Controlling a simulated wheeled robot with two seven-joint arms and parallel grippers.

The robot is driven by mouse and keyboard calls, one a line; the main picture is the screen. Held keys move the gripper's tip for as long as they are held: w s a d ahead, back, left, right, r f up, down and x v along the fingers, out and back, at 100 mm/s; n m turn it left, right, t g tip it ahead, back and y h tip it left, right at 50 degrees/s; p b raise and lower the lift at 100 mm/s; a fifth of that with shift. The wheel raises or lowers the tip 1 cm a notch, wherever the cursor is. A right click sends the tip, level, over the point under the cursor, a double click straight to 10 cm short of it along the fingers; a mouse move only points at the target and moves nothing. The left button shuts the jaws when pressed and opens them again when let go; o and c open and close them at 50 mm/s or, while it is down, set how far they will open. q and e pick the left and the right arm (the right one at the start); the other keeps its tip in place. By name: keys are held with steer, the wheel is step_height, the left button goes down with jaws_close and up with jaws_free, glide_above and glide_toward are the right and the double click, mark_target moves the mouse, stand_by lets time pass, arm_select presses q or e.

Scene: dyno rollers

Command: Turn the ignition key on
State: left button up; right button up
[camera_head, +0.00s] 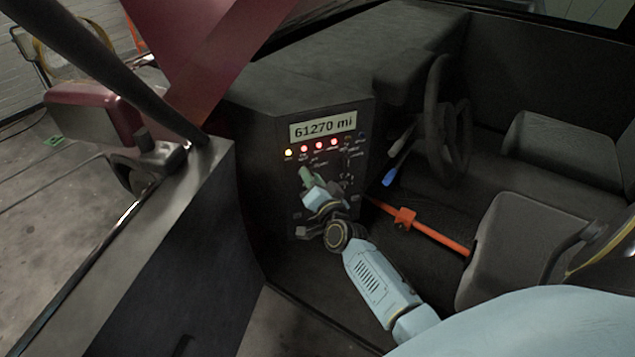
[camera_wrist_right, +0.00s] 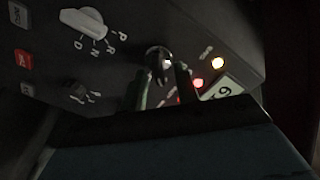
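The dashboard panel (camera_head: 358,165) carries the controls in the head view, where my right gripper (camera_head: 305,177) covers part of it. In the right wrist view a round dark ignition switch with a small bright piece, seemingly the key (camera_wrist_right: 158,60), sits on the panel. My right gripper's two fingers (camera_wrist_right: 162,85) stand apart, their tips at either side of it. Whether they touch it I cannot tell. My left gripper is not in view.
A lit display (camera_head: 323,126) reads 61270 mi above a row of yellow and red lights. A white gear selector (camera_wrist_right: 84,22) and a dark knob (camera_wrist_right: 78,92) lie nearby. The steering wheel (camera_head: 440,115), an orange bar (camera_head: 425,225) and a seat (camera_head: 510,245) stand to the right.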

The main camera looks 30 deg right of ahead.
steer(key=p+v, duration=0.1)
steer(key=v, duration=1.2)
steer(key=shift+s, duration=0.1)
steer(key=s+a+f+n+g+y, duration=0.1)
steer(key=s+a+f+n+g, duration=0.25)
steer(key=f, duration=0.55)
steer(key=s+a+f+n+g+y, duration=0.2)
steer(key=s+f, duration=0.3)
steer(key=f, duration=0.5)
steer(key=s+a+f+n+g+y, duration=0.1)
steer(key=s+a+f+n+g, duration=0.3)
steer(key=f, duration=0.5)
steer(key=s+d+f+n+g, duration=0.1)
steer(key=s+f, duration=0.3)
steer(key=s, duration=0.5)
steer(key=s+f+n+g, duration=0.2)
steer(key=s+f+g, duration=0.1)
steer(key=s, duration=0.5)
steer(key=s+d+f+n+g, duration=0.1)
steer(key=s+f+g, duration=0.2)
steer(key=s, duration=0.6)
step_height(320, 180, down, 3)
steer(key=shift+s+d+r+n, duration=0.25)
steer(key=shift+s+d+n, duration=0.05)
steer(key=shift+n, duration=0.05)
